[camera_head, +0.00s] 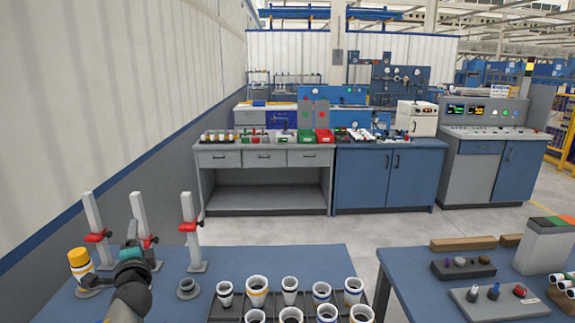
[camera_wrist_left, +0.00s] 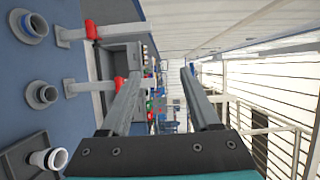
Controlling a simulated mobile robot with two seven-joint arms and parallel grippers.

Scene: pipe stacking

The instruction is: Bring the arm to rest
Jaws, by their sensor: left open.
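My left arm comes in at the bottom left of the head view. Its left gripper (camera_head: 135,250) is above the blue table, in front of the middle upright stand. In the left wrist view the gripper (camera_wrist_left: 163,85) has its two fingers wide apart with nothing between them. The right gripper is not in view. A yellow-topped pipe (camera_head: 79,263) stands on a round base at the table's left. Several white pipes with coloured bands, one of them a nearer pipe (camera_head: 257,288), stand in a dark rack at the bottom.
Upright stands with red clamps, such as the right stand (camera_head: 191,235), line the table's far side. An empty round base (camera_head: 187,290) sits right of my arm. A second blue table (camera_head: 405,270) with small parts is at the right. A wall (camera_head: 110,90) runs along the left.

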